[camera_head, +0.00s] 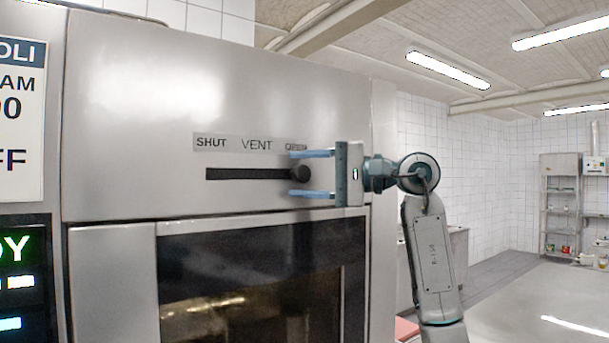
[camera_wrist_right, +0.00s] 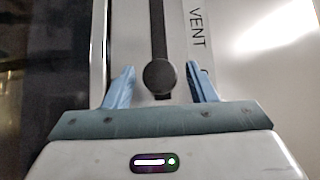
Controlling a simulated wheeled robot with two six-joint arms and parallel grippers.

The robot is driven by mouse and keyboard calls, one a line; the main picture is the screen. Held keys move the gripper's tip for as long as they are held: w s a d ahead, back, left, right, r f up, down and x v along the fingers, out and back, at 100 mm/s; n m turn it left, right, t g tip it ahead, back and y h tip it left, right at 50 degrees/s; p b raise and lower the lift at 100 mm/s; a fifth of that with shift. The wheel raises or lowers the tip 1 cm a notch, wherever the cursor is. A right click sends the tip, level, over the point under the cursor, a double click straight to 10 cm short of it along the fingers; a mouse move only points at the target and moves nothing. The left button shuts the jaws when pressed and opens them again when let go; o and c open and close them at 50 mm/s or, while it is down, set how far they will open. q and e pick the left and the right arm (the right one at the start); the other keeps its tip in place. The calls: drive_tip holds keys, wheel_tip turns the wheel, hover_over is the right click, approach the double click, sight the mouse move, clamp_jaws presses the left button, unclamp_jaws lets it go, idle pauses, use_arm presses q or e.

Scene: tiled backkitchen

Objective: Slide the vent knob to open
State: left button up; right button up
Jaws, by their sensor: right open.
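The vent knob (camera_head: 300,173) is a round black knob at the right end of the dark horizontal slot (camera_head: 245,174) on the steel oven front. The label strip (camera_head: 257,145) above reads SHUT, VENT, OPEN, and the knob is under OPEN. My right gripper (camera_head: 312,174) is open, with one blue finger above the knob and one below. In the right wrist view the knob (camera_wrist_right: 159,76) lies between the two fingers (camera_wrist_right: 160,82), with a gap on each side. My left gripper is not in view.
Below the slot is the oven's dark glass window (camera_head: 255,285). A control panel (camera_head: 22,270) with lit displays is at the left. A metal shelf rack (camera_head: 560,205) stands far right, with open floor before it.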

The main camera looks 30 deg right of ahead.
drive_tip(key=shift+s+d, duration=0.1)
drive_tip(key=shift+s, duration=0.05)
drive_tip(key=b+v, duration=0.5)
drive_tip(key=v, duration=0.5)
drive_tip(key=shift+s+d, duration=0.15)
drive_tip(key=shift+d, duration=0.05)
